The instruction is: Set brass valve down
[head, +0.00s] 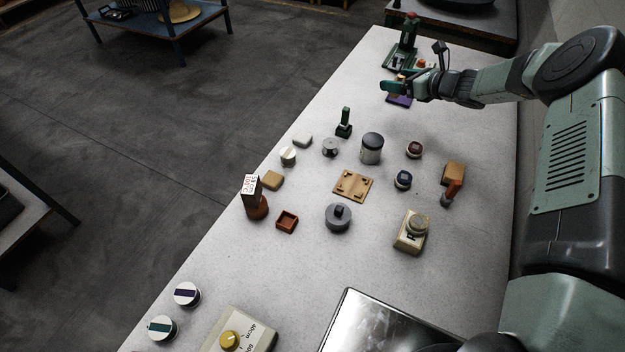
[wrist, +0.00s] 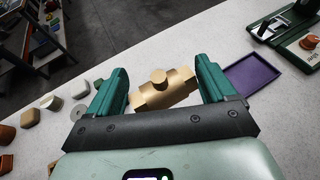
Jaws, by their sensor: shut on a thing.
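The brass valve (wrist: 166,90) is a tan-gold cylinder with side stubs and a round knob on top. It lies between the two green fingers of my gripper (wrist: 160,76), which is shut on it. In the head view my gripper (head: 393,86) is at the far end of the table, and the valve is mostly hidden by the fingers. A shallow purple tray (wrist: 257,76) lies to the right of the gripper in the wrist view. In the head view the purple tray (head: 400,101) shows just below the fingers, partly covered. Whether the valve touches anything below is unclear.
A green press-like device (head: 403,55) stands just behind my gripper; its green base (wrist: 290,42) is beyond the tray in the wrist view. A green upright stamp (head: 344,124) and several small pots, blocks and a wooden board (head: 353,186) occupy the middle of the table.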

